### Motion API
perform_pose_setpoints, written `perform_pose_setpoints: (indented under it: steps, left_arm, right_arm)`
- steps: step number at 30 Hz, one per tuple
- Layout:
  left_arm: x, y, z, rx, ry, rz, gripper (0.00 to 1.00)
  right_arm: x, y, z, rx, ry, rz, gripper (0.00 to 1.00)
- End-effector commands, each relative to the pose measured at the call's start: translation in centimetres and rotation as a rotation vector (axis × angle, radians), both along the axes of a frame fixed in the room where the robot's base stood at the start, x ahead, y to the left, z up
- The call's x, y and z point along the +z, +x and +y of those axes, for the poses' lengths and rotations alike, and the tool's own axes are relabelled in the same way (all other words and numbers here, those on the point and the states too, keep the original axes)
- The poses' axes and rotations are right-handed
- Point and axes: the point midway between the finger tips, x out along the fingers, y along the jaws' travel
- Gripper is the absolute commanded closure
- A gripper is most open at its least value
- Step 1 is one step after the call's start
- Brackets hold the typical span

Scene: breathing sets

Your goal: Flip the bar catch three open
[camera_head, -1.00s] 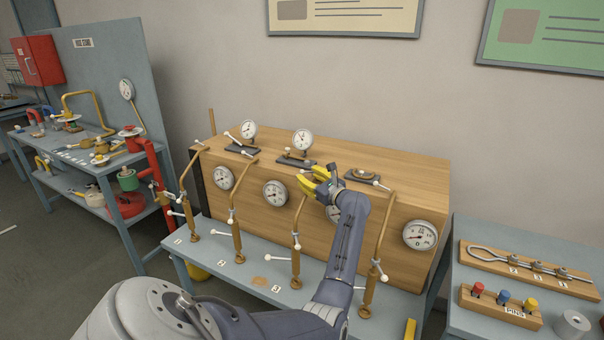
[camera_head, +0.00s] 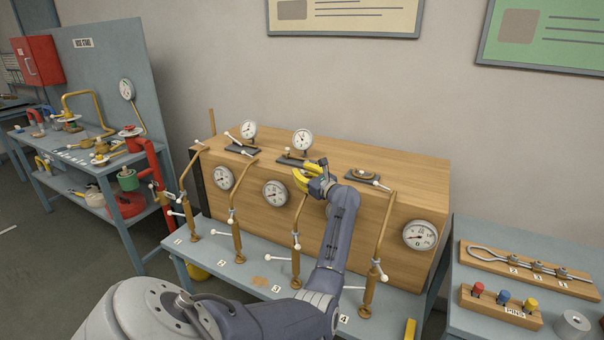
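Brass pipes with white-tipped bars stand in a row in front of the wooden box. The third pipe (camera_head: 296,240) stands by the label 3 (camera_head: 277,289), with white-tipped bars low on it. Its upper end is close to my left gripper (camera_head: 304,177). The yellow fingers are at the box's upper front edge, beside a dark plate with a bar (camera_head: 290,161) on the box top. I cannot tell whether they touch anything or how far apart they are. I cannot make out for sure which part is bar catch three. My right gripper is not in view.
The wooden box (camera_head: 420,185) carries several gauges on its front and top. The fourth pipe (camera_head: 381,240) stands right of my forearm. A wooden pin holder (camera_head: 500,308) and a rod rack (camera_head: 480,255) lie on the right table. Another bench (camera_head: 90,160) is at the left.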

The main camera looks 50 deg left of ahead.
Motion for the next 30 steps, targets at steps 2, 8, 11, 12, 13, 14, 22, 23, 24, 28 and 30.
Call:
perform_pose_setpoints:
  steps: [2, 8, 11, 12, 13, 14, 22, 23, 24, 28, 30]
  left_arm:
    - [0.00, 0.00, -0.01, 0.000, 0.000, 0.000, 0.89]
    - [-0.01, 0.00, -0.02, 0.000, 0.000, 0.000, 1.00]
    - [-0.03, -0.01, -0.02, 0.000, 0.000, 0.000, 1.00]
    - [-0.04, 0.00, -0.02, 0.000, -0.001, 0.000, 1.00]
    - [-0.04, 0.00, -0.02, 0.000, -0.001, 0.000, 1.00]
    - [-0.04, 0.00, -0.02, 0.001, -0.001, 0.000, 1.00]
    - [-0.12, 0.02, -0.47, 0.088, -0.004, 0.001, 1.00]
    - [-0.12, 0.01, -0.52, 0.100, -0.004, 0.000, 1.00]
    - [-0.11, 0.00, -0.59, 0.114, -0.004, 0.001, 1.00]
    - [-0.18, -0.09, -0.76, 0.143, -0.003, 0.002, 1.00]
    - [-0.17, -0.11, -0.79, 0.148, -0.002, 0.001, 1.00]
  right_arm:
    - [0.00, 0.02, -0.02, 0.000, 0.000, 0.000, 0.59]
    - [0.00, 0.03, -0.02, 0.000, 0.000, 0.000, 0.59]
    - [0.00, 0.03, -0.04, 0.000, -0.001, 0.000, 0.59]
    - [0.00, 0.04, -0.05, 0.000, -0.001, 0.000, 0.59]
    - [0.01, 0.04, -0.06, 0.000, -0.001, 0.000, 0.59]
    - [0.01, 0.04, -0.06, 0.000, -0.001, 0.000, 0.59]
    - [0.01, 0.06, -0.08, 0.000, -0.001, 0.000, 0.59]
    - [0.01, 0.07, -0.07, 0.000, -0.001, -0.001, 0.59]
    - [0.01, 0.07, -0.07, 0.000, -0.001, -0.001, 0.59]
    - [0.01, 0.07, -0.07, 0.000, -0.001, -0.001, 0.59]
    - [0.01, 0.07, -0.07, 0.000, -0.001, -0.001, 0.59]
